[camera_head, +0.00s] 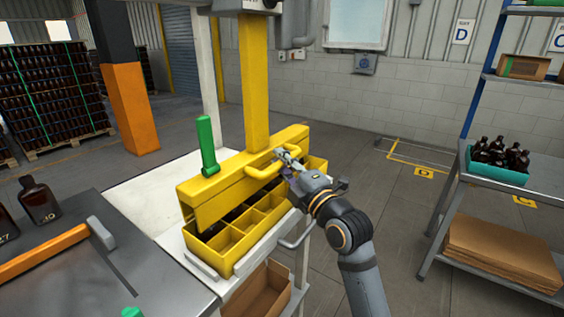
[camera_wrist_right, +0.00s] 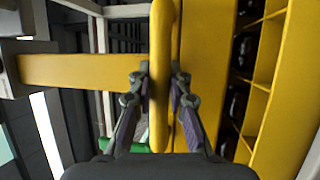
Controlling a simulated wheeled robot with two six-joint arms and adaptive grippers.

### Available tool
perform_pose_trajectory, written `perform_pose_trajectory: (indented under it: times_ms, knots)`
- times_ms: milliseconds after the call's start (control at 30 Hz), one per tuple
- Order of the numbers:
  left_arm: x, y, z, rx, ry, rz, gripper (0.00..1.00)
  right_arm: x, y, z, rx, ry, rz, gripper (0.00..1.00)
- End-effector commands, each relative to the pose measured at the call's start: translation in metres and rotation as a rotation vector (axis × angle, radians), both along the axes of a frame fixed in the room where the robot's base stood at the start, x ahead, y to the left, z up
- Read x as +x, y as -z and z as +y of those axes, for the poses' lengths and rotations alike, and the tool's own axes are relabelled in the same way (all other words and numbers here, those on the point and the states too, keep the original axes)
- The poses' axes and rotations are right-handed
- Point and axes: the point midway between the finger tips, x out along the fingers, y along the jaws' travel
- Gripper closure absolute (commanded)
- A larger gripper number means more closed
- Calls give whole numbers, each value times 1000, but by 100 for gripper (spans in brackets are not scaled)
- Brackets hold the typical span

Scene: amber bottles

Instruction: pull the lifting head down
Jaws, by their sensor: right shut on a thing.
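The yellow lifting head (camera_head: 225,184) is a wide beam under a yellow upright post (camera_head: 254,85). It sits low over the back of a yellow divided crate (camera_head: 231,246). A yellow bar handle (camera_head: 261,171) sticks out from its front. My right gripper (camera_head: 283,156) is at the right part of this handle. In the right wrist view, its two fingers close on both sides of the yellow handle bar (camera_wrist_right: 160,60). Dark bottles (camera_wrist_right: 236,100) show in the crate's cells there, partly hidden by the head. My left gripper is not in view.
A green upright handle (camera_head: 207,146) stands on the head's left end. A dark table with an orange bar (camera_head: 42,253) and brown bottles (camera_head: 39,202) is at left. A shelf with a teal bottle crate (camera_head: 497,172) stands at right. Open floor lies between.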

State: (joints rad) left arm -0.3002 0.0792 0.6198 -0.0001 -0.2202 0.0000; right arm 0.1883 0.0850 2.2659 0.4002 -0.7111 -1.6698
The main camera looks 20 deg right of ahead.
Motion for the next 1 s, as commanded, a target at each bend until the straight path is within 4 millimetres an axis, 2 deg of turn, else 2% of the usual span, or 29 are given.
perform_pose_trajectory:
  times_ms: [33, 267, 300, 467, 767, 867, 1000]
  knots:
    - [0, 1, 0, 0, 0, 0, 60, 2, 9, 0, -6, -1, 20, 100]
    - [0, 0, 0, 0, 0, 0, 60, 2, 11, 0, -6, 0, 26, 100]
    - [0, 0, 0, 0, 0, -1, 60, 2, 11, 0, -6, 0, 26, 80]
    - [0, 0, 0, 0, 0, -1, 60, 2, 10, 0, -5, -1, 23, 59]
    - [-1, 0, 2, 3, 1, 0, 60, 0, 6, 0, -4, 0, 15, 59]
    - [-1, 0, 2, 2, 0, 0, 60, -9, 8, -4, -8, 2, 15, 59]
    - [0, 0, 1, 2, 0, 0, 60, -34, 14, -11, -16, 3, 18, 59]
